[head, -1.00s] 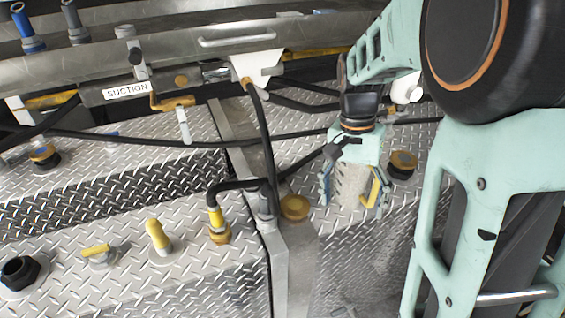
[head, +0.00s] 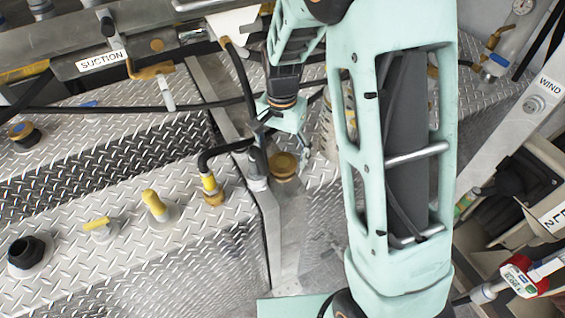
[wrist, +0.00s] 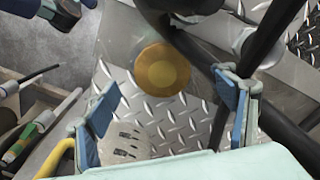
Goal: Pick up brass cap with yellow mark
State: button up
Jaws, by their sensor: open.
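A round brass cap (head: 284,165) stands on the grey metal strip beside the treaded plate, just right of a black hose elbow. In the wrist view the brass cap (wrist: 162,69) shows its flat round top with a paler yellow-gold centre. My gripper (head: 284,143) is over the cap in the head view, pointing down, and partly hides its far side. In the wrist view its blue-padded fingers (wrist: 168,103) are spread wide, and the cap lies between and a little beyond them. Nothing is held. I cannot tell the height left between fingertips and cap.
A brass fitting with a yellow band (head: 210,188) carries the black hose (head: 222,152) close left of the cap. Two yellow-handled fittings, a yellow knob (head: 153,202) and a lever (head: 97,224), stand farther left. Another brass-topped cap (head: 22,132) is at far left.

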aim_at(282, 163)
jog(key=shift+w+f, duration=0.15)
jog(key=shift+f, duration=1.65)
jog(key=c, duration=1.3)
jog(key=shift+r, duration=0.1)
